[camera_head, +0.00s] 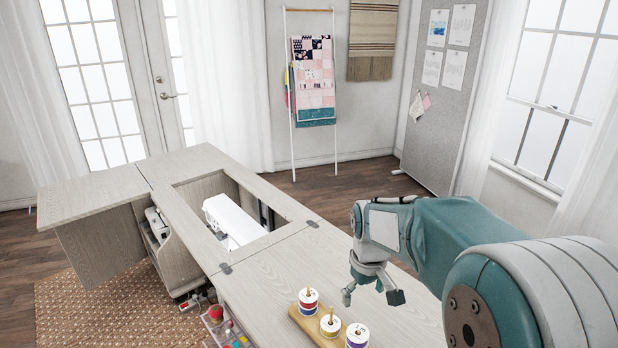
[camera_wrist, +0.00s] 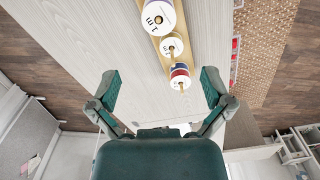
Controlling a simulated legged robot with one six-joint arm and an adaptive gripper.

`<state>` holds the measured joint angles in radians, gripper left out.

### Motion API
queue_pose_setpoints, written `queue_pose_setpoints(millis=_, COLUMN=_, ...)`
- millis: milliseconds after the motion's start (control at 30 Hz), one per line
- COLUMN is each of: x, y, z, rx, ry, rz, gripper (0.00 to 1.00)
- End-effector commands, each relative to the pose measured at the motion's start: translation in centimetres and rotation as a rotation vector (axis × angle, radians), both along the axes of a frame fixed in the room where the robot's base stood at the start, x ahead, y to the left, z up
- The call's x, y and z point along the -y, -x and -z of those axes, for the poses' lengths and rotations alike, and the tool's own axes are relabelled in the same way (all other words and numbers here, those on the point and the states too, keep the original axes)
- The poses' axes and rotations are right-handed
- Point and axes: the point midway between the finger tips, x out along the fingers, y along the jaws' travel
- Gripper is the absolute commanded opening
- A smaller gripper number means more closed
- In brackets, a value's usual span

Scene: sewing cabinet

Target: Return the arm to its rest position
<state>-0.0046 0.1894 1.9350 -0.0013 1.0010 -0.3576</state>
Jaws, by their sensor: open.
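My gripper (camera_head: 371,293) is open and empty in the head view, above the right part of the sewing cabinet (camera_head: 270,275). Its fingers point down, just right of a wooden spool holder (camera_head: 318,332) with several thread spools on it. In the wrist view my gripper (camera_wrist: 160,92) shows its two fingers spread apart with nothing between them. The spools (camera_wrist: 171,46) stand beyond the fingers, at the top of that view. My teal arm reaches in from the right edge of the head view.
A white sewing machine (camera_head: 232,220) sits in the cabinet's opening. A drying-rack-like ladder (camera_head: 313,90) with quilts leans at the back wall. A grey pinboard (camera_head: 450,95) stands at the back right. A woven rug (camera_head: 110,310) lies left of the cabinet.

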Motion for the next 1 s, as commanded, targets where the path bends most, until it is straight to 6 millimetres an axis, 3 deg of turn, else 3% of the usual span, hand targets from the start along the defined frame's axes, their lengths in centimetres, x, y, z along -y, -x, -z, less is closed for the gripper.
queue_pose_setpoints(millis=200, x=0.1, y=4.4, z=-4.6, rx=0.112, ry=-0.006, rz=0.079, gripper=1.0)
queue_pose_setpoints(millis=500, x=0.1, y=11.6, z=-8.6, rx=0.273, ry=-0.032, rz=0.201, gripper=1.0)
queue_pose_setpoints(millis=800, x=0.2, y=18.3, z=-9.7, rx=0.423, ry=-0.074, rz=0.315, gripper=1.0)
queue_pose_setpoints(millis=1000, x=0.2, y=20.2, z=-9.5, rx=0.47, ry=-0.091, rz=0.352, gripper=1.0)
